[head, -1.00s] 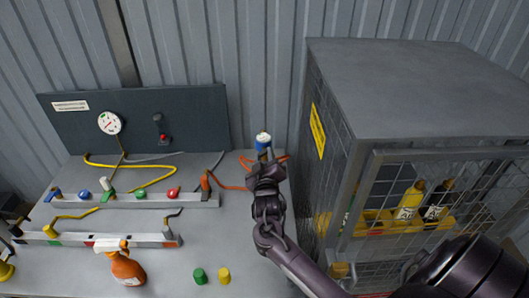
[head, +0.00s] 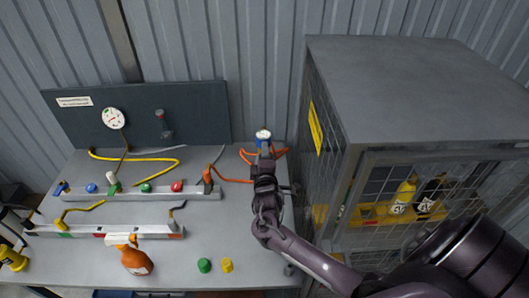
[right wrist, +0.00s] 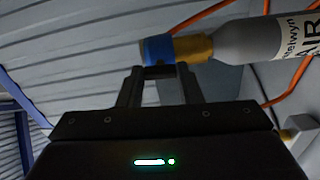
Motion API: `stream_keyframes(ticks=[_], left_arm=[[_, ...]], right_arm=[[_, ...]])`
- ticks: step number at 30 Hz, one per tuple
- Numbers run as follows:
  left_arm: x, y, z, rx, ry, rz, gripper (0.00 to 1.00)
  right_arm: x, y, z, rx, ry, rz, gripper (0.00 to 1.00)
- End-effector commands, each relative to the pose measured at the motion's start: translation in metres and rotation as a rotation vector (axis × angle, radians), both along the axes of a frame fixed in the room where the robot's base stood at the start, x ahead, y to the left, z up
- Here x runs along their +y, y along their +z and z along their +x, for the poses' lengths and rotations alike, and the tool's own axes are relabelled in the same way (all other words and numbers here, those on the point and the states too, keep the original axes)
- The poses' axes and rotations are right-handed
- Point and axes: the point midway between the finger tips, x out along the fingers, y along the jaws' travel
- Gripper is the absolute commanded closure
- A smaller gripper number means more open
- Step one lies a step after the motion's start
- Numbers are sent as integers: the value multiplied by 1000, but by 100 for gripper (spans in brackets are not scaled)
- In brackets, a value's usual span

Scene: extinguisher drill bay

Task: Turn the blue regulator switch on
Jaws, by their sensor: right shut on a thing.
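The blue regulator switch (right wrist: 158,49) sits at the end of a brass neck on a grey bottle marked AIR (right wrist: 238,40). In the head view the blue part (head: 263,144) shows just under a white top at the back right of the bench. My right gripper (right wrist: 165,72) reaches up to it from the near side. Its fingertips are at the blue part, and the jaws are shut on it. The exact contact is partly hidden. My left gripper is not in view.
A wire cage (head: 340,190) stands close on the right of my right arm, with bottles inside. An orange hose (head: 233,180) lies near the bottle. Rails with coloured knobs (head: 146,188), an orange spray bottle (head: 137,262) and green and yellow caps (head: 204,265) occupy the bench. A gauge panel (head: 140,115) stands behind.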

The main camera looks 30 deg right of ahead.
Motion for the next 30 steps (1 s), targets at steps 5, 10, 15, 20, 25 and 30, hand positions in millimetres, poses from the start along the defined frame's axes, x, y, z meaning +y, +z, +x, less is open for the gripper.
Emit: stream_keyframes(ticks=[5,10,15,20,25,30], left_arm=[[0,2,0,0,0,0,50],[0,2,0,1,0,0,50],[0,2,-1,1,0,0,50],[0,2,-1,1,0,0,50],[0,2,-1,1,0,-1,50],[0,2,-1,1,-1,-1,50]], right_arm=[[1,0,0,35,2,-57,91],[1,0,0,52,2,-83,91],[1,-1,0,56,2,-90,91],[0,-1,0,57,1,-89,91],[0,-1,0,57,1,-89,61],[0,-1,0,57,1,-88,45]])
